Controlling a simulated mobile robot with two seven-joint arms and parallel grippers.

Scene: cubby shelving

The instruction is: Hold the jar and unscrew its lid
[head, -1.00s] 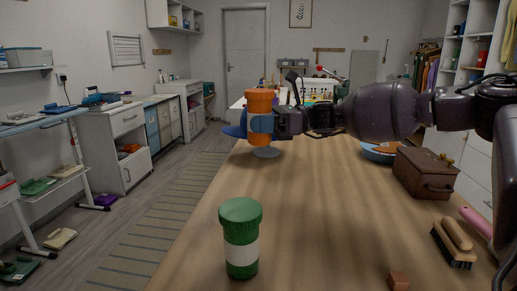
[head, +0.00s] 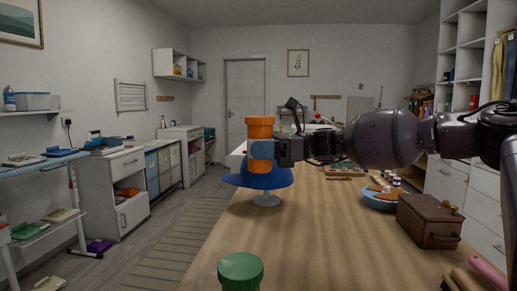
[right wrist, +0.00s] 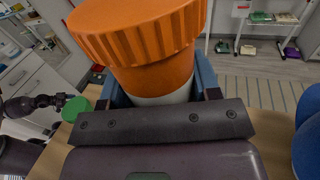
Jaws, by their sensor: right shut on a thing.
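An orange jar (head: 259,163) with a ridged orange lid (head: 260,121) is upright in the blue fingers of my right gripper (head: 262,150), above the table. In the right wrist view the lid (right wrist: 140,35) sits on the jar, with a white band (right wrist: 165,97) below, between the fingers. A second jar, green with a green lid (head: 240,268), stands at the table's near edge of the picture, mostly cut off. My left gripper is not in the head view. A dark arm at the left of the right wrist view seems to end near my left gripper (right wrist: 62,100); its fingers cannot be made out.
A small grey round-based stand (head: 266,201) is on the wooden table (head: 310,240), below the orange jar. A blue rounded thing (head: 280,178) shows behind. A blue bowl (head: 380,200) and brown box (head: 430,221) are at the right. The table's middle is clear.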

